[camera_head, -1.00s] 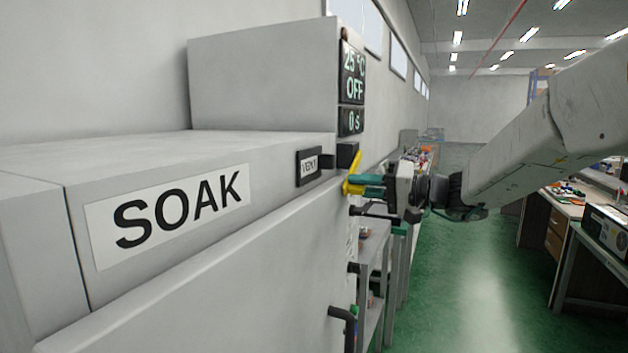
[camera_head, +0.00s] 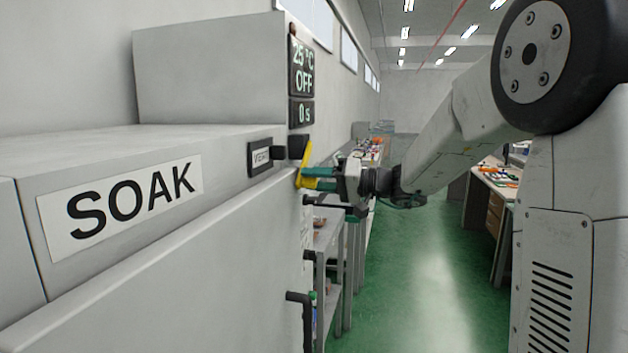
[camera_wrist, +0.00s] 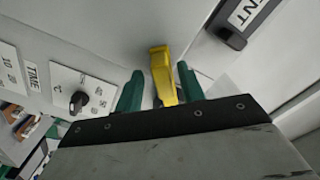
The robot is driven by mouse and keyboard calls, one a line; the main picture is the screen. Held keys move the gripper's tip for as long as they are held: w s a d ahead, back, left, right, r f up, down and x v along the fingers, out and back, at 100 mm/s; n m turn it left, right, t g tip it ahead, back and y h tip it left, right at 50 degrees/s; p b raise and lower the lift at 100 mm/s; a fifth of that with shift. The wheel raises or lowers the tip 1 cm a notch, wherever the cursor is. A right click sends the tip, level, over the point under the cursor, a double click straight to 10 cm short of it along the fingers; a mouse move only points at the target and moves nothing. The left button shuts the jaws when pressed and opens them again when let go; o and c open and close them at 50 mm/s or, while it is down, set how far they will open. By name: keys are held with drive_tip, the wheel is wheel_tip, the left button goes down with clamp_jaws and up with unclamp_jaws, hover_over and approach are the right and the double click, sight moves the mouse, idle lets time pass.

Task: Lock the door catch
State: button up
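The yellow catch lever (camera_head: 305,163) is at the right front edge of the grey SOAK cabinet (camera_head: 240,245), below the display panel. It hangs down, slightly tilted, from a dark mount (camera_head: 298,146). My gripper (camera_head: 312,179) has green fingers that reach to the lever from the right. In the wrist view the lever (camera_wrist: 162,75) stands between the two fingers of my gripper (camera_wrist: 160,82), with narrow gaps visible beside it. The fingers look open around it, not clamped. The wrist view does not show clearly whether one finger touches it.
A dark VENT control (camera_head: 262,158) sits left of the lever and also shows in the wrist view (camera_wrist: 228,36). A display (camera_head: 302,80) reads 25 °C, OFF, 0 s. Green floor (camera_head: 420,270) is clear at right.

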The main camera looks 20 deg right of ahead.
drive_tip(key=v, duration=0.7)
drive_tip(key=shift+s+d, duration=0.25)
drive_tip(key=shift+s, duration=0.05)
idle(0.4)
drive_tip(key=s+a+f+m+g+h, duration=0.2)
drive_tip(key=s+a+f+g, duration=0.2)
drive_tip(key=s+f, duration=0.25)
drive_tip(key=s+a+f+m+g+h, duration=0.25)
drive_tip(key=s+f+g, duration=0.2)
drive_tip(key=s, duration=0.25)
drive_tip(key=s+a+f+n+h, duration=0.1)
drive_tip(key=s+h, duration=0.4)
drive_tip(key=s, duration=0.5)
drive_tip(key=s+f+n+g+h, duration=0.1)
drive_tip(key=s+f+n+h, duration=0.1)
drive_tip(key=s, duration=0.7)
drive_tip(key=shift+s+a+n+h, duration=0.4)
drive_tip(key=shift+n+h, duration=0.15)
drive_tip(key=shift+h, duration=0.8)
